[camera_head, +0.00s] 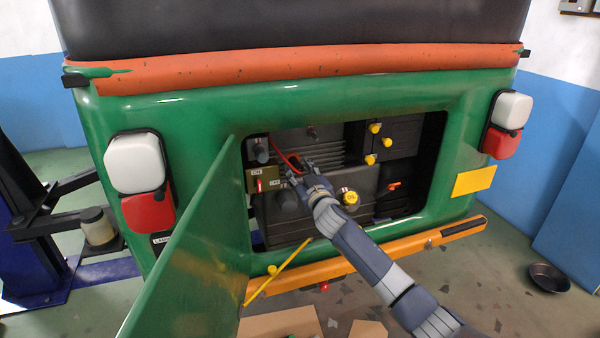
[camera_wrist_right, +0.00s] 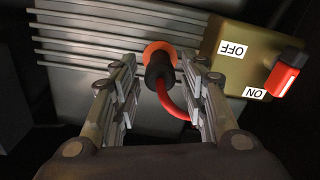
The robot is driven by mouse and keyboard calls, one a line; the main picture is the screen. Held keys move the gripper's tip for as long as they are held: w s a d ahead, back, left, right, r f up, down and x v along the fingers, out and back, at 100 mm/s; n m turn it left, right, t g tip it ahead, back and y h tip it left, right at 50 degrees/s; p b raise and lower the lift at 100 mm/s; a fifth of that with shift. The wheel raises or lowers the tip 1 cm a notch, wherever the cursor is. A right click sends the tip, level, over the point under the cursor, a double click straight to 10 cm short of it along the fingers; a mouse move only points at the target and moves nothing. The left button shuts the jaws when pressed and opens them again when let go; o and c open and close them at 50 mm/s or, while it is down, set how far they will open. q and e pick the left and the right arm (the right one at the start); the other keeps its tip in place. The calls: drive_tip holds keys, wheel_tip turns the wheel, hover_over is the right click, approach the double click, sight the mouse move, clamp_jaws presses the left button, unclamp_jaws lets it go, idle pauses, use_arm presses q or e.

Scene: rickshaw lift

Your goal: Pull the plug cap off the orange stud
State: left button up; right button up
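The plug cap (camera_wrist_right: 158,66) is black with a red cable (camera_wrist_right: 170,102) curving from it. It sits on the orange stud (camera_wrist_right: 159,50), of which an orange ring shows behind the cap in the right wrist view. My right gripper (camera_wrist_right: 160,72) is open, with one finger on each side of the cap. Gaps show on both sides, wider on the left. In the head view my right gripper (camera_head: 303,172) reaches into the engine bay beside the red cable (camera_head: 284,156), and the cap is hard to make out there. My left gripper is not in view.
A brass switch box (camera_wrist_right: 243,62) with OFF and ON labels and a red lever (camera_wrist_right: 286,75) stands close right of the fingers in the wrist view. The open green hatch (camera_head: 190,245) stands left of the bay. A yellow cap (camera_head: 349,197) sits right of my right gripper.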

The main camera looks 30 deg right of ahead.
sight(299, 170)
drive_tip(key=c, duration=0.8)
drive_tip(key=shift+c, duration=0.2)
drive_tip(key=shift+f, duration=0.1)
drive_tip(key=shift+s, duration=0.1)
drive_tip(key=shift+p+v, duration=0.8)
drive_tip(key=shift+v, duration=1.2)
